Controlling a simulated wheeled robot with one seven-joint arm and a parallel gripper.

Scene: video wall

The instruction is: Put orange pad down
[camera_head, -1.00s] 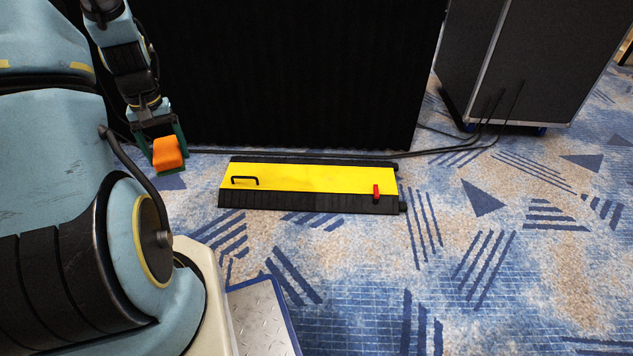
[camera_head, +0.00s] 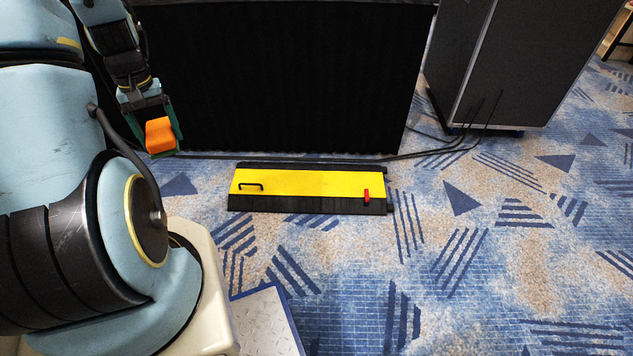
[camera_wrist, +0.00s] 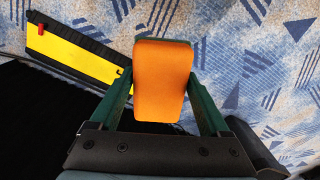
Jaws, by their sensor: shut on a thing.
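The orange pad (camera_head: 160,136) is a small block with rounded edges, held above the carpet in the left part of the head view. My gripper (camera_head: 162,141) is shut on it, with a dark green finger on either side. In the wrist view the orange pad (camera_wrist: 163,80) fills the space between the fingers of my gripper (camera_wrist: 160,85). The fingertips are partly hidden behind the pad. The pad touches nothing else that I can see.
A yellow and black cable ramp (camera_head: 300,183) with a black handle and a red piece lies on the patterned carpet (camera_head: 400,280). Behind it is a black draped front (camera_head: 280,80), and a dark case (camera_head: 520,70) stands right. A metal plate (camera_head: 262,325) lies low.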

